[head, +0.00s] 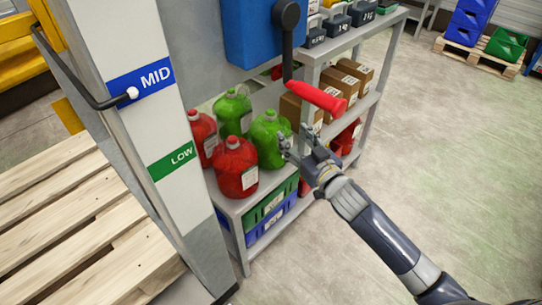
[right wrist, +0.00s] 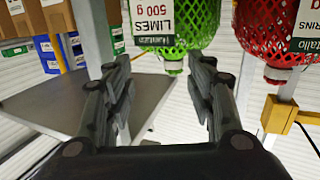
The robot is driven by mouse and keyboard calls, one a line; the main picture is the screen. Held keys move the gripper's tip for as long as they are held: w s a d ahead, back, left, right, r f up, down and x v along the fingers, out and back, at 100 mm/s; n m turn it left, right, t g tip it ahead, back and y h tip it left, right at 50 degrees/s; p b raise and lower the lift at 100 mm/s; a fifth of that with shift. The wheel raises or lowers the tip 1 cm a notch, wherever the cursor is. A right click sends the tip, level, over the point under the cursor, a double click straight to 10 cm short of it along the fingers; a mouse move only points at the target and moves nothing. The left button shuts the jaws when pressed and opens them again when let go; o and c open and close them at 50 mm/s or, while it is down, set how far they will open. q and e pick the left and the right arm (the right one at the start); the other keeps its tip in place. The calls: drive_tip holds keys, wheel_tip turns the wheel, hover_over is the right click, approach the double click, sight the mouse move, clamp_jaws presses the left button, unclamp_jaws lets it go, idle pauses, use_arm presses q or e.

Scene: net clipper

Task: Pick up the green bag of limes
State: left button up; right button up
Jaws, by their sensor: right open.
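Two green net bags with capped necks stand on the grey shelf (head: 236,205) in the head view. One green bag (head: 270,137) is at the right, close to my right gripper (head: 296,142); the other (head: 234,112) is behind it. In the right wrist view, a green net bag (right wrist: 178,22) with a white label reading "LIMES 500 g" shows beyond the fingertips, its neck pointing down in the picture. My right gripper (right wrist: 163,90) is open and empty, with its fingers apart on either side of the neck's direction. My left gripper is not in view.
Red net bags (head: 236,167) (head: 203,137) stand beside the green ones. A red-handled lever (head: 318,97) hangs above the gripper. Green and blue crates (head: 270,222) sit below the shelf. A post (head: 150,130) is at left.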

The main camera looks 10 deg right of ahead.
sight(273, 113)
drive_tip(key=shift+t+y, duration=0.4)
drive_tip(key=shift+t, duration=0.1)
drive_tip(key=w+a+r, duration=0.1)
drive_tip(key=w+a+r+b, duration=0.1)
drive_tip(key=w, duration=0.1)
drive_tip(key=w+a+r, duration=0.1)
drive_tip(key=shift+w+b, duration=0.35)
drive_tip(key=shift+w, duration=0.05)
drive_tip(key=b+x, duration=0.1)
drive_tip(key=x, duration=0.3)
drive_tip(key=shift+w+a, duration=0.2)
drive_tip(key=shift+w, duration=0.45)
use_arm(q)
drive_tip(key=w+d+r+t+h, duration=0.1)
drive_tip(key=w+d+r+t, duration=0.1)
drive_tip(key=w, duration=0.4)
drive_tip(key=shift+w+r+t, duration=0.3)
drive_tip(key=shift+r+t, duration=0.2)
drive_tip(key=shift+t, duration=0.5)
use_arm(e)
drive_tip(key=shift+r, duration=0.1)
clamp_jaws()
drive_tip(key=shift+r, duration=0.1)
